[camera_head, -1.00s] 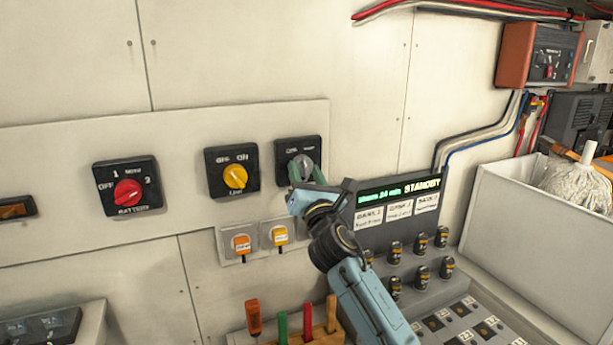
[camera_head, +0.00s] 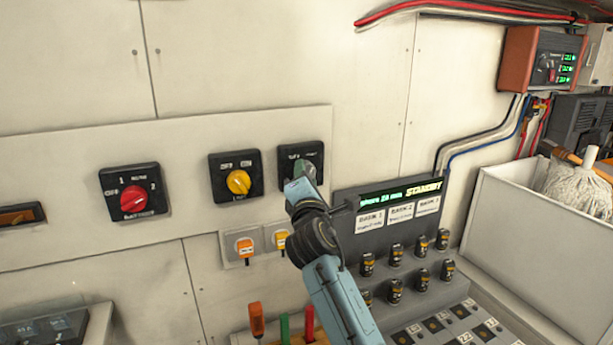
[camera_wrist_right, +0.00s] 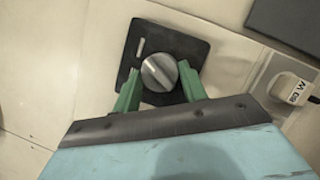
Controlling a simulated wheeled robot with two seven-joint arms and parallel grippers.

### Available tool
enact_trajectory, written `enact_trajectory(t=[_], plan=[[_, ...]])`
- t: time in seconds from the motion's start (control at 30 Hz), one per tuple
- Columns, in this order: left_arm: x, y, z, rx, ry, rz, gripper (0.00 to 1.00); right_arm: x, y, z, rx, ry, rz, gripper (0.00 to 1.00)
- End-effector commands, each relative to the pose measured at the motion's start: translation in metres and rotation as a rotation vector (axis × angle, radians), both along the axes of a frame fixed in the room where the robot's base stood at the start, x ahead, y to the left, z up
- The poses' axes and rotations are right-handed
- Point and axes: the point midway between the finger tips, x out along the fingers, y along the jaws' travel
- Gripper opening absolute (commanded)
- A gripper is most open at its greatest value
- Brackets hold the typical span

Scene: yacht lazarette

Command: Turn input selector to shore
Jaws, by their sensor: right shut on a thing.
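The input selector looks to be the black square plate (camera_head: 289,153) with a grey round knob, the rightmost of three rotary switches on the wall panel. In the right wrist view its plate (camera_wrist_right: 146,40) is tilted, and the grey knob (camera_wrist_right: 158,73) shows a white pointer line. My right gripper (camera_head: 303,172) is at this knob and hides most of it in the head view. In the wrist view its green fingers (camera_wrist_right: 158,84) are shut on the knob from both sides. The plate's lettering is too small to read. My left gripper is not in view.
A yellow-knob switch (camera_head: 238,182) and a red-knob battery switch (camera_head: 134,202) sit to the left. Orange and yellow plugs hang below.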

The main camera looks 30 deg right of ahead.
Motion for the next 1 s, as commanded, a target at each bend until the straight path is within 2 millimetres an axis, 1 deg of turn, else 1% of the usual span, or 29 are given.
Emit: enact_trajectory(t=[0.2,0.57,0.6,0.73,1.0], plan=[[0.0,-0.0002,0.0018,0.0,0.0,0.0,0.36,0.0001,0.0001,-0.0009,0.031,0.001,0.0,0.19],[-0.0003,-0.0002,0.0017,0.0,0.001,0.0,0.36,0.0001,-0.0001,-0.0011,0.034,0.0,0.0,0.19],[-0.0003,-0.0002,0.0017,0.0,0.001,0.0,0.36,0.0001,-0.0001,-0.0011,0.034,0.0,0.0,0.46],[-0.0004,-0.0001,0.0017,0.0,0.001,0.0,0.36,0.0001,0.0,-0.0008,0.033,0.0,0.0,0.63],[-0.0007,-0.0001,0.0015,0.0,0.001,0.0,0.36,-0.0003,0.0002,-0.0003,0.032,-0.001,0.0,0.64]])
